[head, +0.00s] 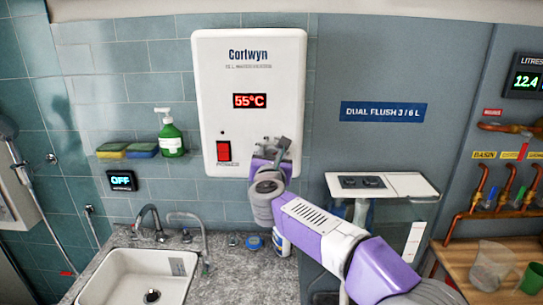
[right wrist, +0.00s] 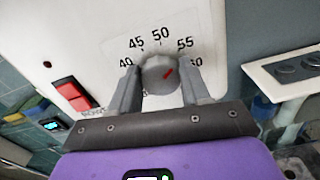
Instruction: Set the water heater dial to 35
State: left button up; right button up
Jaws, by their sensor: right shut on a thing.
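The white water heater (head: 250,75) hangs on the tiled wall, and its red display (head: 249,100) reads 55°C. My right gripper (right wrist: 160,80) is shut on the dial, one finger on each side. In the head view my right gripper (head: 275,150) covers the dial at the heater's lower right. My left gripper is not in view.
A red switch (head: 223,151) is left of the dial, also in the right wrist view (right wrist: 74,94). A green soap bottle (head: 171,135) and sponges (head: 127,149) are at left. Below are a sink (head: 140,278) and taps. A white cistern top (head: 380,186) stands at right.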

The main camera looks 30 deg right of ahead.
jog(key=n+p, duration=0.1)
jog(key=n, duration=0.3)
jog(key=n+p, duration=0.1)
jog(key=n, duration=0.2)
jog(key=shift+w+a+n, duration=0.1)
jog(key=shift+n, duration=0.3)
jog(key=n+p, duration=0.2)
jog(key=n, duration=0.2)
jog(key=n+p, duration=0.2)
jog(key=n, duration=0.2)
jog(key=shift+a, duration=0.1)
jog(key=n+p, duration=0.2)
jog(key=n, duration=0.1)
jog(key=shift+f+n, duration=0.1)
jog(key=shift+n, duration=0.3)
jog(key=shift+f+n+p, duration=0.15)
jog(key=shift+n+p, duration=1.25)
jog(key=shift+n, duration=1.05)
jog(key=shift+f+n+p, duration=0.1)
jog(key=shift+n+p, duration=1.3)
jog(key=shift+n, duration=1.05)
